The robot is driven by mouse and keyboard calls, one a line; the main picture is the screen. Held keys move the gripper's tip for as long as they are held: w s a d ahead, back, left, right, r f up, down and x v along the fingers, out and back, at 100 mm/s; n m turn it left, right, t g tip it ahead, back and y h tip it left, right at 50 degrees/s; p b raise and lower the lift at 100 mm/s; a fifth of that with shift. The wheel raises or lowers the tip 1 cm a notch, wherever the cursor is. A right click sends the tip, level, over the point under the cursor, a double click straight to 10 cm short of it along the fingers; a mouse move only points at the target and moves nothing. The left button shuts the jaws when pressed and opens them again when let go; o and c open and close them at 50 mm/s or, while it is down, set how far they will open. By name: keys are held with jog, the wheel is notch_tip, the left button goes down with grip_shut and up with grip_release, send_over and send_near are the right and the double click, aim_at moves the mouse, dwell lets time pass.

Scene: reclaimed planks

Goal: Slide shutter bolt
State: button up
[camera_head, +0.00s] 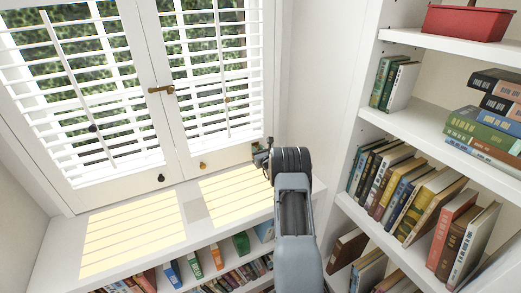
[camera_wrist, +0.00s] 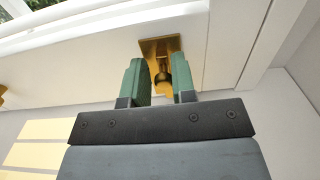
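A brass bolt plate (camera_wrist: 160,46) with a darker knob below it is fixed to the bottom rail of the white shutter (camera_wrist: 75,68). My gripper (camera_wrist: 160,82), with green fingertips, reaches up to it in the wrist view. The fingers are apart, one on each side of the knob; I cannot tell whether either touches it. In the head view my gripper (camera_head: 262,157) is at the lower right corner of the right shutter (camera_head: 215,70), and the bolt there is mostly hidden by it.
A brass latch (camera_head: 161,89) sits where the shutters meet, and small knobs (camera_head: 202,165) (camera_head: 161,178) are on the lower rails. The sill (camera_head: 195,210) below is clear and sunlit. A bookshelf (camera_head: 425,125) filled with books stands close on the right, with a red box (camera_head: 466,22) on top.

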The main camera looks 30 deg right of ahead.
jog(key=shift+d+f, duration=0.1)
grip_shut()
jog(key=shift+w, duration=0.1)
notch_tip(320, 180, down, 3)
jog(key=b, duration=0.3)
jog(key=shift+r, duration=0.3)
jog(key=shift+o, duration=1.6)
grip_release()
jog(key=shift+w+f, duration=0.15)
jog(key=shift+f, duration=0.05)
jog(key=shift+o, duration=0.3)
jog(key=shift+d+r, duration=0.1)
